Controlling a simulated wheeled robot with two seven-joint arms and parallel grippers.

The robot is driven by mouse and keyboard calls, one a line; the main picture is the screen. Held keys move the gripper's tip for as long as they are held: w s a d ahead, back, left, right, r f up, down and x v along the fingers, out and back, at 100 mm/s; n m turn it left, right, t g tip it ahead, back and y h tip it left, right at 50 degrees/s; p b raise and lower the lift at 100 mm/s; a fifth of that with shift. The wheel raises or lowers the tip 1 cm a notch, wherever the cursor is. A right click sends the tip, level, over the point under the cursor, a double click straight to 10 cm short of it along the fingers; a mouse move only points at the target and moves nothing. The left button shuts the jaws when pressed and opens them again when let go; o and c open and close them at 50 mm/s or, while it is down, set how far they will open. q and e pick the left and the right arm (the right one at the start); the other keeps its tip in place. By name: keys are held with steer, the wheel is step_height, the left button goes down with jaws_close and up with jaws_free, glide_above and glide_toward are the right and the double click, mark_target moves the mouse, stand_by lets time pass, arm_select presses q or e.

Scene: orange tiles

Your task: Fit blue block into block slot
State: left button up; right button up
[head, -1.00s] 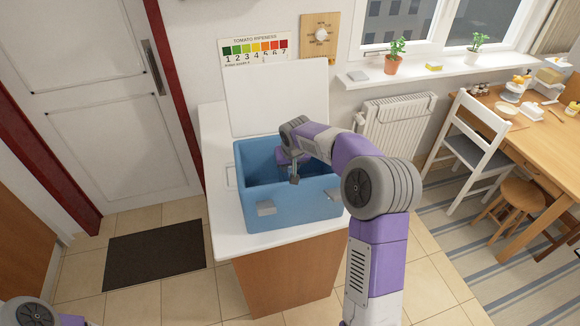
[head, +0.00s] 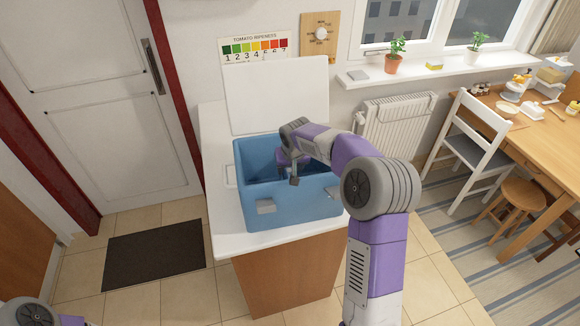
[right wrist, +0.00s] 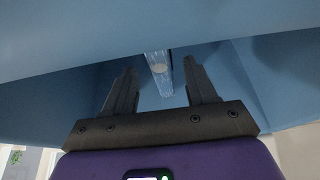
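I see no separate small blue block and no block slot in either view. A blue open box (head: 290,212) stands on a white-topped cabinet, with a white panel upright behind it. My right arm reaches over the box, and its hand is down inside. In the right wrist view my right gripper (right wrist: 161,67) has its two dark fingers apart. A clear, shiny object (right wrist: 159,78) shows between and beyond them; I cannot tell whether they touch it. My left gripper is out of view; only part of my left arm shows at bottom left.
The white cabinet top (head: 219,205) has a narrow free strip left of the box. The upright white panel (head: 277,97) stands close behind the hand. A radiator (head: 395,125), a white chair (head: 470,140) and a wooden table (head: 545,135) are to the right.

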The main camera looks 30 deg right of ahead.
steer(key=shift+r+p, duration=0.4)
steer(key=shift+r, duration=0.1)
steer(key=v, duration=1.2)
steer(key=shift+p, duration=0.45)
steer(key=shift+r, duration=0.1)
